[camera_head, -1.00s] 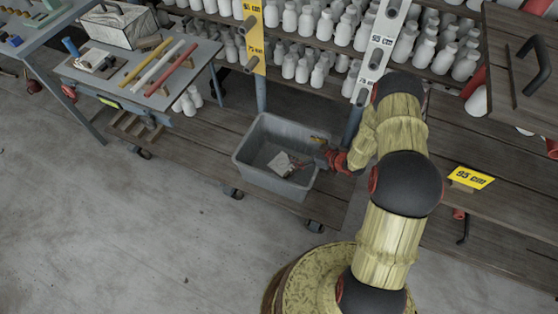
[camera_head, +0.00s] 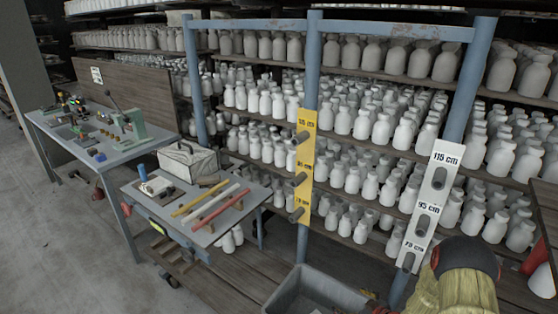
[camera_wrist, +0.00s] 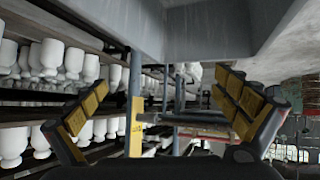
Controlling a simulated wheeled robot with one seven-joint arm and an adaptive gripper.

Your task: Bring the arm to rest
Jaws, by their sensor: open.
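In the wrist view the two yellow-padded fingers of my gripper (camera_wrist: 165,110) stand wide apart with nothing between them. The grey bin (camera_wrist: 210,35) fills the top of that view, close to the fingers. In the head view only the rim and part of the inside of the grey bin (camera_head: 310,283) show at the bottom edge. My yellow and black arm is at the lower right of the head view. My gripper is out of the head view.
Shelves of white bottles (camera_head: 365,125) fill the back. A blue rack frame with a yellow height plate (camera_head: 302,165) and a white one (camera_head: 428,205) stands before them. A small table (camera_head: 200,200) with coloured bars is at the left. A workbench (camera_head: 100,135) stands beyond it.

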